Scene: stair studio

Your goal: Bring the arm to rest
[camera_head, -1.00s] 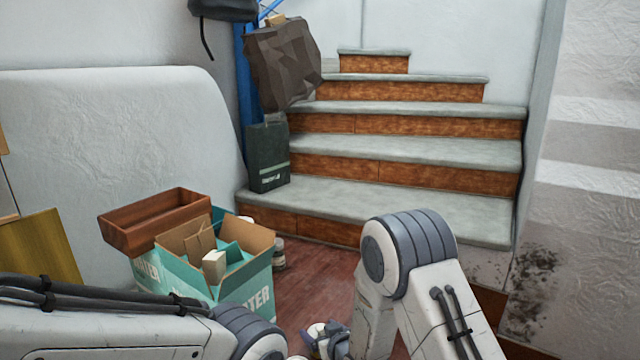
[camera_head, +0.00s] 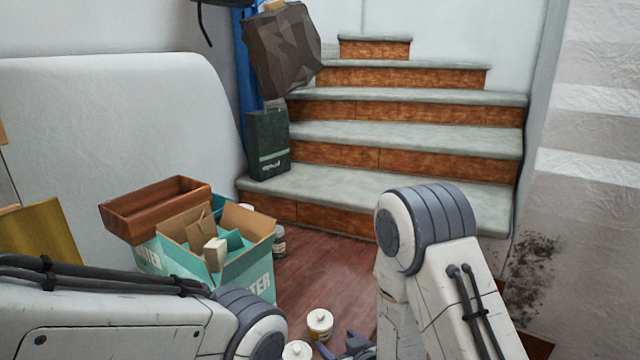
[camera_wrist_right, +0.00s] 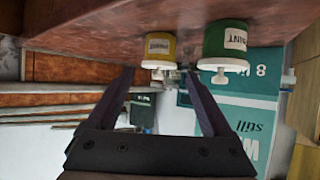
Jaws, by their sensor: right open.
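My right arm (camera_head: 425,260) comes in from the lower right of the head view, its elbow raised and its forearm pointing down. My right gripper (camera_head: 346,347) shows partly at the bottom edge, beside two white-lidded cans. In the right wrist view, which looks upside down, the right gripper (camera_wrist_right: 160,88) is open with nothing between its fingers. My left arm (camera_head: 120,310) lies across the lower left of the head view; its gripper is out of view.
The white-lidded cans (camera_head: 319,324) stand on the red-brown floor; the wrist view shows a yellow can (camera_wrist_right: 159,46) and a green can (camera_wrist_right: 225,40). Stairs (camera_head: 400,135) rise behind.

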